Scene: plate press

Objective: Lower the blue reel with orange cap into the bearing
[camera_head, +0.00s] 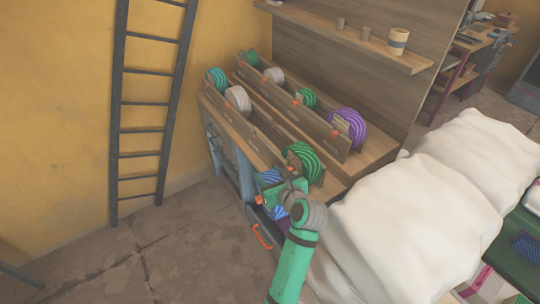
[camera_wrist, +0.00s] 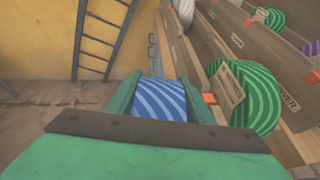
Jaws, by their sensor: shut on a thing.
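My gripper (camera_wrist: 161,97) is shut on a blue striped reel (camera_wrist: 161,99), which sits between the two green fingers in the wrist view. In the head view the blue reel (camera_head: 270,177) shows partly behind my gripper (camera_head: 272,188), beside the near end of the front wooden rack (camera_head: 262,128). An orange spot shows by the gripper there; I cannot tell whether it is the reel's cap. The rack's side boards carry the reels' bearings; I cannot tell which one is empty. The reel is apart from the rack's green reel (camera_wrist: 246,97).
The green reel also shows in the head view (camera_head: 305,162), close right of my gripper. Pale and teal reels sit farther along. A back rack (camera_head: 299,104) holds a purple reel (camera_head: 347,128). A white covered heap (camera_head: 400,215) stands right; a ladder (camera_head: 145,102) leans left.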

